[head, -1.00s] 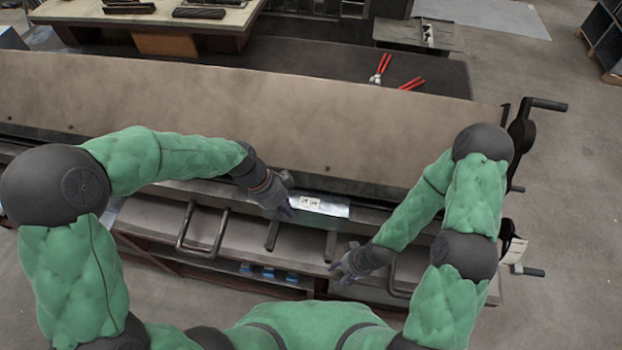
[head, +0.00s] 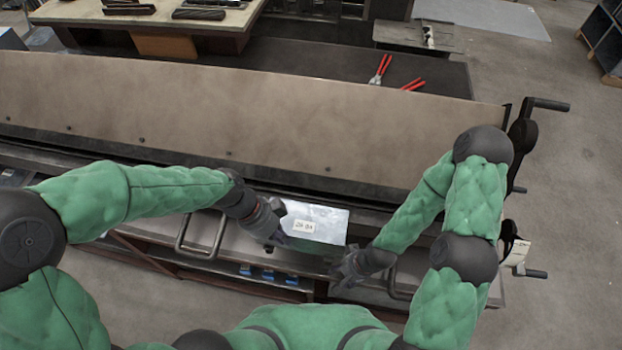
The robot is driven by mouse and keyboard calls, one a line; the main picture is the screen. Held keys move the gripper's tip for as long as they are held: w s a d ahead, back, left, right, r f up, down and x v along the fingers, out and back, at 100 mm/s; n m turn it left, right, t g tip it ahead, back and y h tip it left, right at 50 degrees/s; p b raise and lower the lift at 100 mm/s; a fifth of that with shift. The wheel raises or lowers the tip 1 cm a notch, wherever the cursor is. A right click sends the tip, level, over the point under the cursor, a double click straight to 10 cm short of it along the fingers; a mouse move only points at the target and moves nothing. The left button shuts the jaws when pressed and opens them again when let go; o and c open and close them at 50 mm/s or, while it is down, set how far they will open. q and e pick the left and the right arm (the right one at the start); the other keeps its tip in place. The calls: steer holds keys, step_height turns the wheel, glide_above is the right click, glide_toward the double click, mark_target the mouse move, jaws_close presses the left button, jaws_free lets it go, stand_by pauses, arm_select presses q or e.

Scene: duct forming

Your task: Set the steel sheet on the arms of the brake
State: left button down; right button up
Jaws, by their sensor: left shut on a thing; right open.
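The steel sheet (head: 325,219) is a small shiny rectangle with a white label, in front of the brake's long brown panel. My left gripper (head: 279,234) is shut on the sheet's left end. My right gripper (head: 343,270) is open, just below the sheet's lower right corner; I cannot tell whether it touches the sheet. The brake (head: 240,115) spans most of the view.
Crank handles (head: 548,104) stick out at the brake's right end. Red-handled snips (head: 380,69) lie on the dark surface behind the brake. Small blue items (head: 267,275) sit on a shelf below the front. A workbench (head: 225,22) stands at the back left.

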arm_select(q)
steer(key=shift+f+b, duration=0.25)
steer(key=shift+b, duration=0.05)
steer(key=c, duration=1.3)
jaws_free()
steer(key=shift+c, duration=0.2)
steer(key=v, duration=1.2)
